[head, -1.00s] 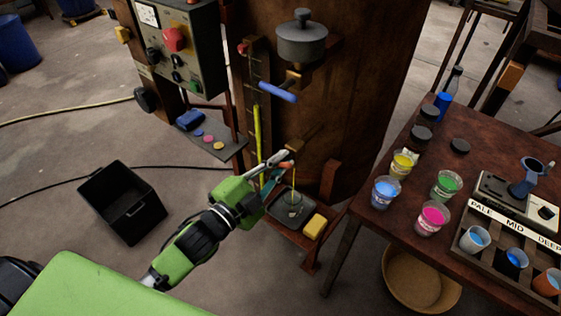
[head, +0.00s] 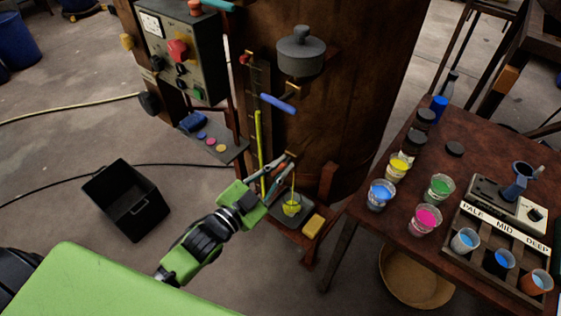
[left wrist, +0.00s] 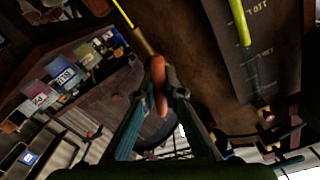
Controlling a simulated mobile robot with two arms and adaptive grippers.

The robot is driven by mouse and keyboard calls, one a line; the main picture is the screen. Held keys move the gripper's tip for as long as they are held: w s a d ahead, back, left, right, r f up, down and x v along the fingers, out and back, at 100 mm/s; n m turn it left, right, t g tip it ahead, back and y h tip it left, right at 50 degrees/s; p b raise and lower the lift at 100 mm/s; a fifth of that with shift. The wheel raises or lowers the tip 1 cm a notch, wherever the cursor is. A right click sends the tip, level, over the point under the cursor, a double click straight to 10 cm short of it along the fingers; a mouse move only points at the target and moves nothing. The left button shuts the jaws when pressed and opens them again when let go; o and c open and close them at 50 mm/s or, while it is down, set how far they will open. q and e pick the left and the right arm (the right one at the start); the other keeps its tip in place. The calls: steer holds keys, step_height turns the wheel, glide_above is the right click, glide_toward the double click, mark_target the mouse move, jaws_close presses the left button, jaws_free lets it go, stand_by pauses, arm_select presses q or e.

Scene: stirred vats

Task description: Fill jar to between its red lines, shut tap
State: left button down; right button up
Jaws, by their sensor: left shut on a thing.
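My left gripper (head: 281,166) is at the low tap on the brown vat. In the left wrist view its fingers (left wrist: 159,88) are shut on the orange tap handle (left wrist: 159,75). A thin yellow stream (head: 293,183) runs from the tap down into a clear jar (head: 291,208), and the stream also shows in the left wrist view (left wrist: 122,14). The jar stands on a dark tray below the tap and holds yellow liquid. Its red lines are too small to make out. My right gripper is not in view.
A yellow sponge (head: 314,225) lies beside the jar. A yellow sight tube (head: 259,145) and a blue handle (head: 278,103) are on the vat. A table (head: 385,205) with cups of coloured liquid stands right. A black bin (head: 124,200) stands on the floor at left.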

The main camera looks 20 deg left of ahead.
arm_select(q)
steer(key=shift+n+p, duration=0.35)
steer(key=shift+n, duration=0.35)
steer(key=c, duration=1.8)
jaws_free()
steer(key=shift+d, duration=0.1)
steer(key=v, duration=1.2)
steer(key=shift+r, duration=0.1)
